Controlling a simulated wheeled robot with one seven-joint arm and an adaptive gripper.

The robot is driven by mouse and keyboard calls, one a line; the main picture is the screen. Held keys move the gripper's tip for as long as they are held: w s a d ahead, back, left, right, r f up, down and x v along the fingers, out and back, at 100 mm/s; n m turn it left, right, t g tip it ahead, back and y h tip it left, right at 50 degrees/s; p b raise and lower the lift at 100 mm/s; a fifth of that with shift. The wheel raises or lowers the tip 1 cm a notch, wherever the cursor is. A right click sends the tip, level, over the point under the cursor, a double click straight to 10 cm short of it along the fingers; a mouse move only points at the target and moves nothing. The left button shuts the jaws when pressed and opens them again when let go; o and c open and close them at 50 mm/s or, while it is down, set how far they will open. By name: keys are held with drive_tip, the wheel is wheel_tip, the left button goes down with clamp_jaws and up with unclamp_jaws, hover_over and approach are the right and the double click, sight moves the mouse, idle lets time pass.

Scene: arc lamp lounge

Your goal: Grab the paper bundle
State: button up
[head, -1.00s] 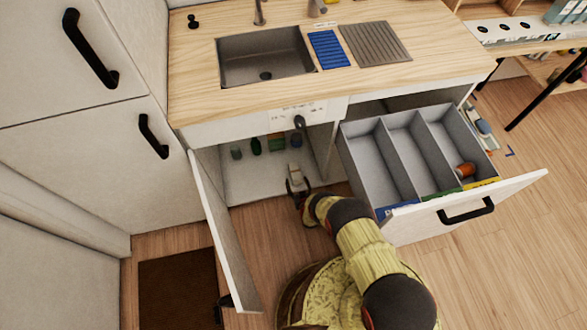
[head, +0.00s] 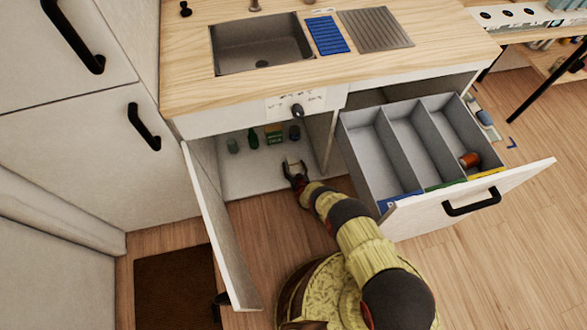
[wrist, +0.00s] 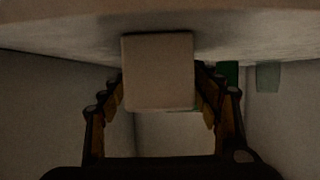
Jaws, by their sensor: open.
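A pale, block-shaped object, which looks like the paper bundle (wrist: 158,70), fills the middle of the wrist view. It stands between the two fingers, and its plain beige face is towards the camera. My gripper (wrist: 160,78) is open, with one finger on each side of the block. I cannot tell whether the fingers touch it. In the head view my gripper (head: 294,164) reaches into the open cabinet under the sink. The bundle is hard to make out there between the dark fingers.
The open cabinet door (head: 222,230) is on the left. An open drawer (head: 470,195) juts out on the right.

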drive_tip(key=shift+c, duration=0.9)
drive_tip(key=c, duration=1.1)
drive_tip(key=shift+c, duration=0.6)
drive_tip(key=shift+r, duration=0.1)
